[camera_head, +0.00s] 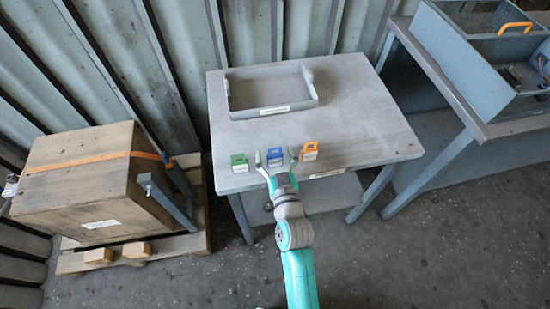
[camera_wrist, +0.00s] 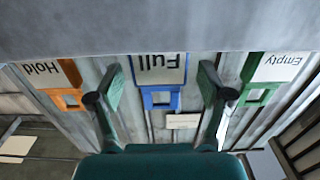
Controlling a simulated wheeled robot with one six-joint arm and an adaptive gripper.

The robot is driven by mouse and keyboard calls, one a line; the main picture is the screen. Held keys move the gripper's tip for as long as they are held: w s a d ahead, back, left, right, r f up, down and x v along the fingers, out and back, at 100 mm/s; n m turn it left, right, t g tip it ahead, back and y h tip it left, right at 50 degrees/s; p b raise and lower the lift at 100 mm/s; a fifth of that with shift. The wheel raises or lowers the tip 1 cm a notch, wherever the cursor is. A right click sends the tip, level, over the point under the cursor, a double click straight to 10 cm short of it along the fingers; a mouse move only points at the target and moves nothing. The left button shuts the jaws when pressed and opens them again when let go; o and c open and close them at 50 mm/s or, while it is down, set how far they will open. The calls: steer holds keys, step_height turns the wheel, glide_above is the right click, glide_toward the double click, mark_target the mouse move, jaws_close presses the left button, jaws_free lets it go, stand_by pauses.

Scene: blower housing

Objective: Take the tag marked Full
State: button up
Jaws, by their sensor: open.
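The blue tag marked Full (camera_wrist: 158,72) is in the middle of the wrist view, its text upside down. In the head view the blue tag (camera_head: 274,155) stands near the table's front edge, between the green and orange tags. My gripper (camera_head: 275,154) is open in front of the blue tag. In the wrist view its two fingers (camera_wrist: 160,98) are spread on either side of the blue tag, apart from it. A green tag marked Empty (camera_wrist: 270,72) and an orange tag marked Hold (camera_wrist: 62,80) flank it in the wrist view.
The grey table (camera_head: 365,120) also bears a shallow tray (camera_head: 270,111) at its back. The green tag (camera_head: 239,163) and orange tag (camera_head: 309,152) stand close by. A strapped wooden crate (camera_head: 90,185) is at left, a workbench (camera_head: 480,128) at right.

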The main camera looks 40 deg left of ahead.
steer(key=c, duration=1.1)
steer(key=shift+o, duration=0.2)
steer(key=shift+r, duration=0.15)
